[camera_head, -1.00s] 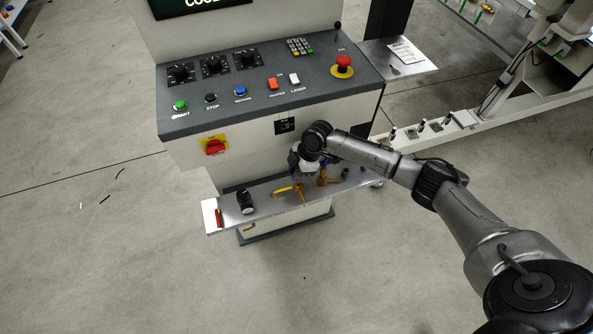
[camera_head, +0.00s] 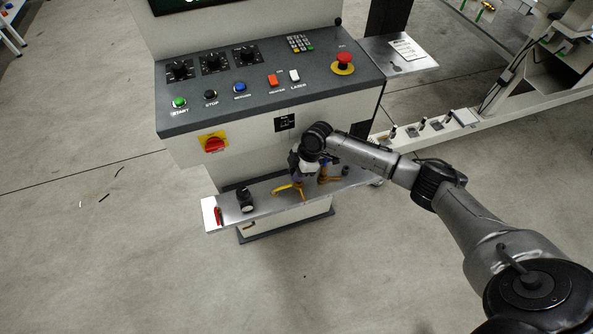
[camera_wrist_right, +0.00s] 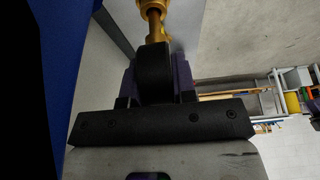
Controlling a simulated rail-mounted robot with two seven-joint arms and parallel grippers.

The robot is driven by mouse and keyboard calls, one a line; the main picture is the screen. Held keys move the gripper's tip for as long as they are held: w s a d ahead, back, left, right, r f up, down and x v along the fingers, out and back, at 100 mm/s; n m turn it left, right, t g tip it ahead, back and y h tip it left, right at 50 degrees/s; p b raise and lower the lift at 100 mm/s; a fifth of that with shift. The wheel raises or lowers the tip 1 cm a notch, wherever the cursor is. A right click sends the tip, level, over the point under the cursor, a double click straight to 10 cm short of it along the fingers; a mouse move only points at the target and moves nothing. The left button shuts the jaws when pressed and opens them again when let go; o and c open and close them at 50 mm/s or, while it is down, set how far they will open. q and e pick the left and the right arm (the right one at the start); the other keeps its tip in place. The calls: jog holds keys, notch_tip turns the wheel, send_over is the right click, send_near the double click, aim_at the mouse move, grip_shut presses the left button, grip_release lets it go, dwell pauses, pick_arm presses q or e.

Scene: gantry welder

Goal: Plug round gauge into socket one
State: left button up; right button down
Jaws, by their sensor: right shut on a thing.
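My right gripper (camera_head: 305,165) is low over the metal shelf (camera_head: 265,195) at the front of the console. In the right wrist view it is shut on a black round body, seen edge-on, which I take as the round gauge (camera_wrist_right: 153,75). A brass stem (camera_wrist_right: 153,22) runs from the gauge toward the top of that view. In the head view the gauge is mostly hidden by the gripper and wrist. Orange-yellow fittings (camera_head: 298,189) show just below and beside the gripper. I cannot tell which part is socket one, or whether the stem touches it. My left gripper is not in view.
A black knob-like item (camera_head: 244,199) stands on the shelf's left part, with a red item (camera_head: 217,215) at its left end. The console panel (camera_head: 215,95) overhangs behind the gripper, with a red rotary switch (camera_head: 214,144) below it.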

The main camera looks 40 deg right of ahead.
jog(key=shift+f+b, duration=0.55)
jog(key=shift+f, duration=0.6)
jog(key=c, duration=0.8)
grip_release()
jog(key=shift+c, duration=0.2)
jog(key=shift+r, duration=0.15)
